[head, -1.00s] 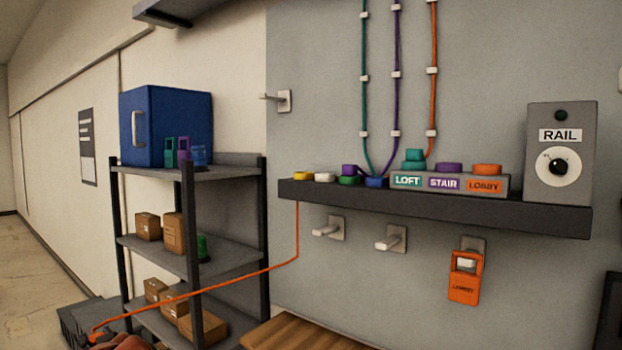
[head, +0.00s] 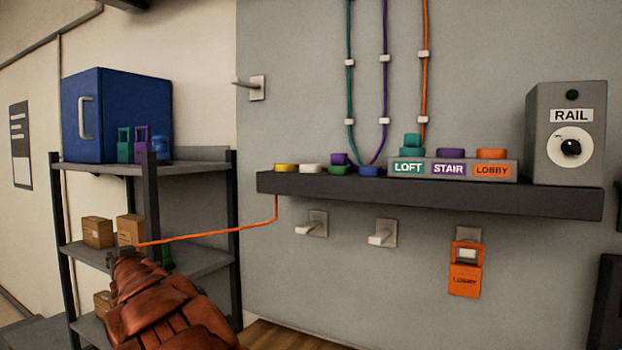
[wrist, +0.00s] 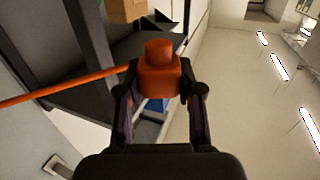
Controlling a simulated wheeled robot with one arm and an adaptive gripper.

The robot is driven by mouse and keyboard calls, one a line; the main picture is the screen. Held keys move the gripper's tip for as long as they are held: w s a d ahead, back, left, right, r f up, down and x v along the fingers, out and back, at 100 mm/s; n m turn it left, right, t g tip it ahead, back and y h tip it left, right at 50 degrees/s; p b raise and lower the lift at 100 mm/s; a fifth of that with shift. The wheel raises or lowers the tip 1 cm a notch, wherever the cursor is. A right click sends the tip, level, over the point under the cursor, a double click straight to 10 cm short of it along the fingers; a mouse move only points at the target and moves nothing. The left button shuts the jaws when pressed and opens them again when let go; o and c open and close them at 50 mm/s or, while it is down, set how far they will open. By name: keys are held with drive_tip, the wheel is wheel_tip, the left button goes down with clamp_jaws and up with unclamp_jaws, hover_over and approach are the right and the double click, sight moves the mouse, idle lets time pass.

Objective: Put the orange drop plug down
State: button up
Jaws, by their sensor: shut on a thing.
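The orange drop plug (wrist: 159,75) is between the two fingers of my gripper (wrist: 160,95) in the wrist view, and the fingers are closed on its sides. In the head view my gripper (head: 122,256) is at the lower left, in front of the shelf rack; the plug is too hidden there to make out. An orange cord (head: 215,232) runs from my gripper up to the left end of the dark wall shelf (head: 420,192). The cord also shows in the wrist view (wrist: 60,87).
Yellow (head: 285,167), white (head: 311,169), green (head: 338,170) and blue (head: 370,171) caps line the wall shelf, left of the labelled LOFT, STAIR, LOBBY block (head: 452,170). A RAIL box (head: 566,135) stands right. Below, two pegs are bare and one holds an orange LOBBY tag (head: 465,275). The rack (head: 195,259) holds boxes.

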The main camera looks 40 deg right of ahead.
drive_tip(key=s+d+r+m+g+h+b, duration=0.1)
drive_tip(key=s+d+r+m+h+b, duration=0.2)
drive_tip(key=d+r, duration=0.55)
drive_tip(key=s+d+r+m+g+h, duration=0.1)
drive_tip(key=s+d+r+m+h, duration=0.1)
drive_tip(key=s+d+r+h, duration=0.45)
drive_tip(key=s+d+r+m+g+h+b, duration=0.2)
drive_tip(key=s+d+r+m+g+h, duration=0.2)
drive_tip(key=s+d+r, duration=0.9)
drive_tip(key=s+d+m+g, duration=0.1)
drive_tip(key=s+d+g, duration=0.1)
drive_tip(key=s+d, duration=0.1)
drive_tip(key=shift+s+m, duration=0.25)
drive_tip(key=shift+m, duration=0.15)
drive_tip(key=shift+s+d, duration=0.1)
drive_tip(key=shift+s, duration=0.25)
drive_tip(key=shift+s+d+r+g+b, duration=0.1)
drive_tip(key=shift+s+d+g+b, duration=0.05)
drive_tip(key=shift+s, duration=0.2)
drive_tip(key=shift+s+d+r+g+b, duration=0.1)
drive_tip(key=shift+s+g+b, duration=0.05)
drive_tip(key=shift+s, duration=0.2)
drive_tip(key=shift+s+d+m+h, duration=0.1)
drive_tip(key=shift+s+m+h, duration=0.1)
drive_tip(key=shift+m+h, duration=0.1)
